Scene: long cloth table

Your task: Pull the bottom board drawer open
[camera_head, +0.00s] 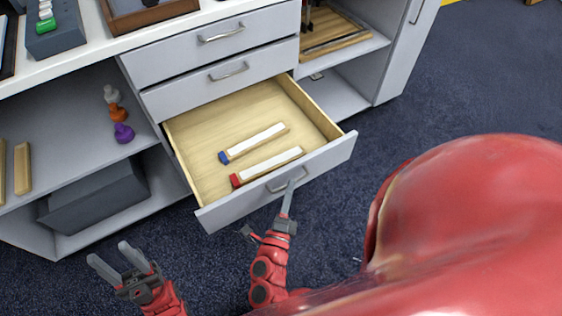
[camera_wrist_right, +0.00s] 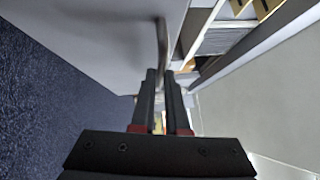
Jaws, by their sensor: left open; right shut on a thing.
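The bottom drawer (camera_head: 250,150) is pulled well out of the cabinet, with its pale wooden inside showing. Its grey front (camera_head: 330,158) carries a metal bar handle (camera_head: 272,188). My right gripper (camera_head: 289,190) is shut on this handle. In the right wrist view the fingers (camera_wrist_right: 162,88) close around the handle (camera_wrist_right: 162,45). Inside the drawer lie a white bar with a blue end (camera_head: 255,143) and a white bar with a red end (camera_head: 268,166). My left gripper (camera_head: 118,262) is open and empty, over the floor left of the drawer.
Two shut drawers (camera_head: 222,35) (camera_head: 228,72) are above. Left shelves hold small coloured pieces (camera_head: 122,132) and a dark box (camera_head: 95,195). A right shelf holds a wooden board (camera_head: 335,32). Blue carpet (camera_head: 430,105) is clear to the right of the drawer.

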